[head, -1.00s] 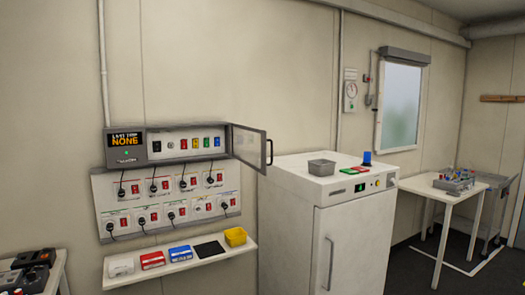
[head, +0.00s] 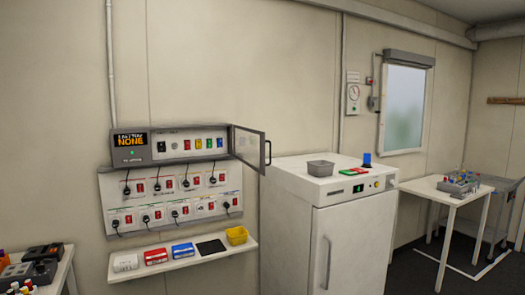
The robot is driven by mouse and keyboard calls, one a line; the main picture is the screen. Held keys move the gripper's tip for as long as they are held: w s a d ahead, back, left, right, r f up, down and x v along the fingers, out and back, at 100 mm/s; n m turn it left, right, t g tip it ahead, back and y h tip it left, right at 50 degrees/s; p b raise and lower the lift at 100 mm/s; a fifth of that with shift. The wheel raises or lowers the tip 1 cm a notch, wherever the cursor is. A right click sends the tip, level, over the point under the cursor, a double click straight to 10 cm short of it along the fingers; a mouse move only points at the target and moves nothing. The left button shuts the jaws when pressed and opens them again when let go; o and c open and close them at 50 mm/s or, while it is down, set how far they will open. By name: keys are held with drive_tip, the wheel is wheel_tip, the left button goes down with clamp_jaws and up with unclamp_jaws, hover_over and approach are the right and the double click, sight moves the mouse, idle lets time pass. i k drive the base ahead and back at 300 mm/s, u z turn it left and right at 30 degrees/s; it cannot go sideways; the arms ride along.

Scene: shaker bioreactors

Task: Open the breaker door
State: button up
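The breaker box (head: 170,146) is on the wall at left, with a small display reading "NONE" (head: 130,140) at its left end. Its glazed breaker door (head: 249,147) is hinged at the right end and stands swung open, out from the wall. A dark handle shows on the door's free edge, close to the white cabinet. A row of coloured breaker switches (head: 196,145) is exposed inside the box. My gripper is not in view.
A white cabinet (head: 336,250) stands right. Tables stand at both sides; dark floor shows at right.

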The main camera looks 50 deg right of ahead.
sight(261, 171)
drive_tip(key=z, duration=0.1)
drive_tip(key=i, duration=0.95)
drive_tip(key=u, duration=0.05)
